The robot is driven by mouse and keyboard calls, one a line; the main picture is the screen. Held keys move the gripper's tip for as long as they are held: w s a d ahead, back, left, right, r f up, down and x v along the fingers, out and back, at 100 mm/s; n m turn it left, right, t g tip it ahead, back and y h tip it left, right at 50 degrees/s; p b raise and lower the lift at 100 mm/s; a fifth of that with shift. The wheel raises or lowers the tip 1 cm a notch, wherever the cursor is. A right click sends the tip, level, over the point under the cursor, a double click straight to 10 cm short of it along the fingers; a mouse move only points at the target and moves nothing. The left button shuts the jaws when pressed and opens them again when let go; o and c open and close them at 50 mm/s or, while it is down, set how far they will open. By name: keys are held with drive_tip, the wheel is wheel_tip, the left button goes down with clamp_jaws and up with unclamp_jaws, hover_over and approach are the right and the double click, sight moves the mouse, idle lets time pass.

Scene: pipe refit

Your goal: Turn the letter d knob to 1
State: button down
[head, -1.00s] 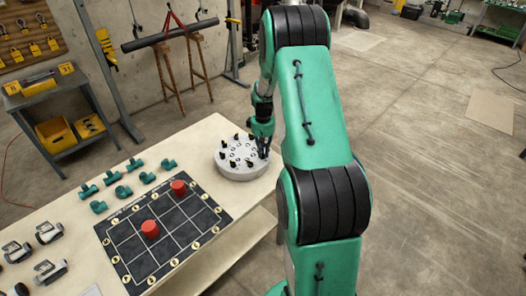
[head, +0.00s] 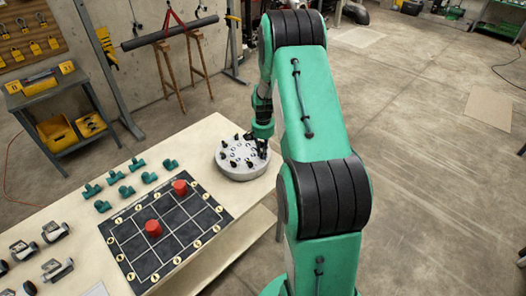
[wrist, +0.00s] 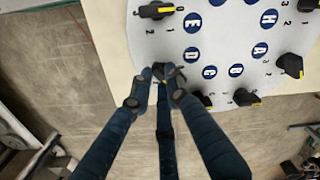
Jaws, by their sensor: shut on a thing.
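A round grey-white dial plate (head: 238,172) with black knobs around its rim sits at the right end of the table. The wrist view shows blue letter discs on the plate. The letter D disc (wrist: 191,54) is left of its middle. Beside it, at the plate's edge, is the D knob (wrist: 167,70), black with a bit of yellow. My gripper (wrist: 161,80) is shut on this knob, and its fingers hide much of it. I cannot tell which number it points to. In the head view my gripper (head: 262,150) reaches down to the plate's right edge.
A black grid mat (head: 180,228) with two red cylinders (head: 153,228) and several green pipe fittings (head: 125,191) lie left of the plate.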

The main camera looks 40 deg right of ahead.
drive_tip(key=shift+m, duration=0.6)
drive_tip(key=c, duration=1.7)
unclamp_jaws()
drive_tip(key=shift+o, duration=0.2)
drive_tip(key=shift+r, duration=0.1)
wheel_tip(320, 180, up, 12)
